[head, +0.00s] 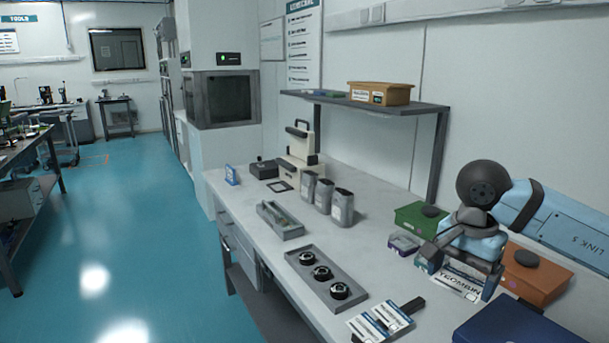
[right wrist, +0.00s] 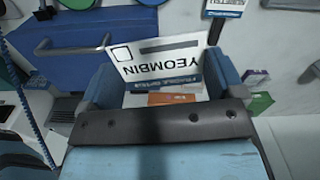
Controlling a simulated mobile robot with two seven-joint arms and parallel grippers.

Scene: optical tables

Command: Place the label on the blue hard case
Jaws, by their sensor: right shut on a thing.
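My right gripper (head: 460,272) is above the right side of the table, shut on a white label (head: 457,284) with a blue band. In the right wrist view the label (right wrist: 170,62) reads YEOMBIN upside down and spans between the two fingers. The blue hard case (head: 518,326) lies at the bottom right corner of the head view, partly cut off. The blue case also shows at the upper left of the right wrist view (right wrist: 75,34), with its handle. The label is apart from it. My left gripper is not in view.
An orange case (head: 535,276) and a green case (head: 420,218) lie near the held label. More labels (head: 380,321) lie at the table's front. A grey tray with round parts (head: 325,279), grey canisters (head: 325,200) and a shelf (head: 425,107) are further left and back.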

